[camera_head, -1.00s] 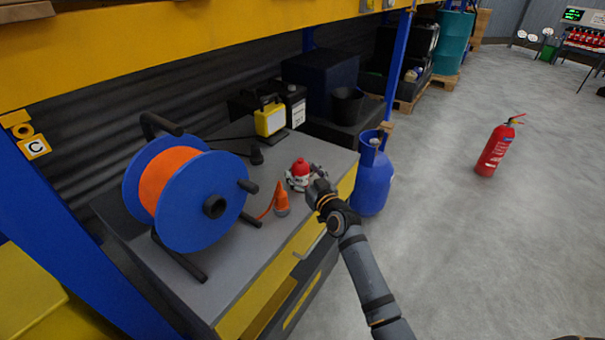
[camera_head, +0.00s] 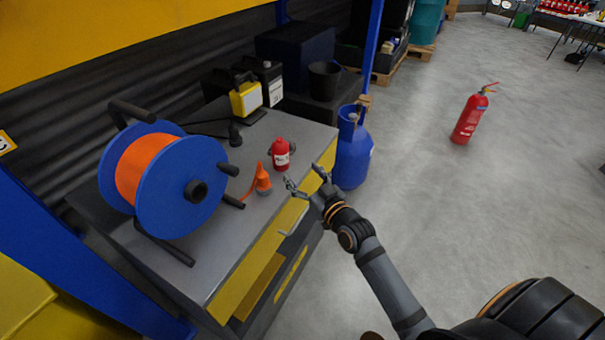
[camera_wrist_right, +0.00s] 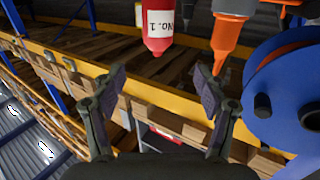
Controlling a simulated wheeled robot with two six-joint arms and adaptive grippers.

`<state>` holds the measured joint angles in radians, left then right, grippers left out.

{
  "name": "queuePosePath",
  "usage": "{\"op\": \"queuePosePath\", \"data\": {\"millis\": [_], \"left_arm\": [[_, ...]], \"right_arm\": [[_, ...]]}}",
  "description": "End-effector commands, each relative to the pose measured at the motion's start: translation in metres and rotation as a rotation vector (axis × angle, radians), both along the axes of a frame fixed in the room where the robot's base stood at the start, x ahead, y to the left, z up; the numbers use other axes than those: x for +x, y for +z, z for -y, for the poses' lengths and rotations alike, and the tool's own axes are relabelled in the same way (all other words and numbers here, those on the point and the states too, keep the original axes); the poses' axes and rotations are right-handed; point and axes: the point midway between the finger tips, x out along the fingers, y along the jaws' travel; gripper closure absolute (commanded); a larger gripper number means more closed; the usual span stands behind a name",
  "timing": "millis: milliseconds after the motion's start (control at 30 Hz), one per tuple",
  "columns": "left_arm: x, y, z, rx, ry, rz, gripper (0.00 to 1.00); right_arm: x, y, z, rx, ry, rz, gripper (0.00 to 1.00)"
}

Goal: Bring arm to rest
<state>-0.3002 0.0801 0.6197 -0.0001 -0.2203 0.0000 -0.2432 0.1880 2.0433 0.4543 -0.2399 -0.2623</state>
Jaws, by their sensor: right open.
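My right gripper (camera_head: 305,178) is open and empty, just off the front edge of the grey workbench (camera_head: 235,235). Its two fingers also show spread apart in the wrist view (camera_wrist_right: 160,82). A small red bottle (camera_head: 281,154) stands upright on the bench, beyond the fingertips and apart from them. In the wrist view, which looks upside down, the bottle (camera_wrist_right: 158,30) carries a white "No. 1" label. An orange connector (camera_head: 263,181) stands on the bench left of the gripper. My left gripper is not in view.
A blue and orange cable reel (camera_head: 165,185) fills the bench's left part. A blue gas cylinder (camera_head: 353,150) stands right of the bench, close behind the gripper. A red extinguisher (camera_head: 470,118) stands on the open floor (camera_head: 430,200) at right.

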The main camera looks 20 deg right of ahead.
Motion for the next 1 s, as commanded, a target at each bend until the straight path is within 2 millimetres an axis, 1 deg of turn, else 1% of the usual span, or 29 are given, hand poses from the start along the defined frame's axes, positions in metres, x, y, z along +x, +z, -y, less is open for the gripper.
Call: {"op": "queuePosePath", "data": {"millis": [300, 367, 433, 467, 500, 567, 600, 667, 700, 833, 1000], "left_arm": [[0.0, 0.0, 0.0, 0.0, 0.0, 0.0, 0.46], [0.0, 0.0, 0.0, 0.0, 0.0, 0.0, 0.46], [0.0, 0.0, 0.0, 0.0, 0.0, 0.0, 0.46], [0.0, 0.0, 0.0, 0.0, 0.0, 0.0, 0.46], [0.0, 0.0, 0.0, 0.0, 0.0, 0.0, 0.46], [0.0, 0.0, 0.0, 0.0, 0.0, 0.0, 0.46], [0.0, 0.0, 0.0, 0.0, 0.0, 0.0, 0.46], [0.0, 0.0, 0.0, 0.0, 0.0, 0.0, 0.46], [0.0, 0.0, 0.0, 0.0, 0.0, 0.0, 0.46], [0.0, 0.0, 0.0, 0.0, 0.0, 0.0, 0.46], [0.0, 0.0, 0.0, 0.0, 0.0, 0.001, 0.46]], "right_arm": [[-0.001, -0.002, -0.001, -0.001, 0.002, -0.009, 0.27], [-0.006, -0.009, -0.004, -0.012, 0.013, -0.05, 0.27], [-0.021, -0.029, -0.012, -0.037, 0.035, -0.158, 0.27], [-0.031, -0.04, -0.015, -0.051, 0.045, -0.223, 0.27], [-0.046, -0.056, -0.018, -0.072, 0.055, -0.314, 0.27], [-0.071, -0.077, -0.019, -0.101, 0.058, -0.452, 0.27], [-0.087, -0.089, -0.018, -0.119, 0.054, -0.536, 0.27], [-0.11, -0.103, -0.015, -0.141, 0.042, -0.646, 0.27], [-0.125, -0.11, -0.012, -0.153, 0.031, -0.713, 0.27], [-0.172, -0.127, -0.001, -0.185, -0.015, -0.906, 0.27], [-0.23, -0.136, 0.015, -0.211, -0.092, -1.12, 0.27]]}}
